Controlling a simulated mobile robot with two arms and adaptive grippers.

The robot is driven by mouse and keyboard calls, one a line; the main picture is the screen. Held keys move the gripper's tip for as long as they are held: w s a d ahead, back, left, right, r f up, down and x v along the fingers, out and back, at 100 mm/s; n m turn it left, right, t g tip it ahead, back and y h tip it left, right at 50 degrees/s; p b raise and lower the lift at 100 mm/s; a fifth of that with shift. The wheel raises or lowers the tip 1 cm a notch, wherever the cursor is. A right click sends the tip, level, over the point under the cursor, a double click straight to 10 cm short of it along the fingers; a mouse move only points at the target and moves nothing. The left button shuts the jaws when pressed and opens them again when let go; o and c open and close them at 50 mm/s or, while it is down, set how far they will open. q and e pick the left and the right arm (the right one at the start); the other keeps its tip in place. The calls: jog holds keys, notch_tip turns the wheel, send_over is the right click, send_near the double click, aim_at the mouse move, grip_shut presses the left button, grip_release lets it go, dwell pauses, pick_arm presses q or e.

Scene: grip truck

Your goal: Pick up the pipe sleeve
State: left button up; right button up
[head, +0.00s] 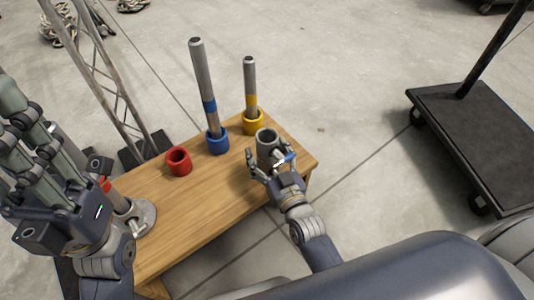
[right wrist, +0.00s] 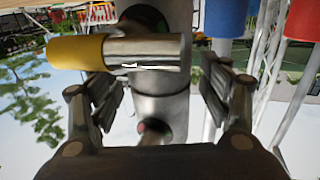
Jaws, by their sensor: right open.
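The pipe sleeve (head: 267,146), a short grey metal cylinder with an open top, stands upright at the right end of the wooden table. My right gripper (head: 268,157) is open, with a finger on either side of the sleeve. In the right wrist view the sleeve (right wrist: 160,105) is between the spread fingers; whether they touch it I cannot tell.
The wooden table (head: 200,213) also bears a red ring (head: 178,161), a blue ring (head: 217,142) and a yellow ring (head: 253,122); tall pipes stand in the blue and yellow ones. A metal flange (head: 146,215) is near my left arm. A black cart (head: 485,135) stands right.

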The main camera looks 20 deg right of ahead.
jog(key=c, duration=1.6)
jog(key=shift+r, duration=0.15)
jog(key=shift+c, duration=0.3)
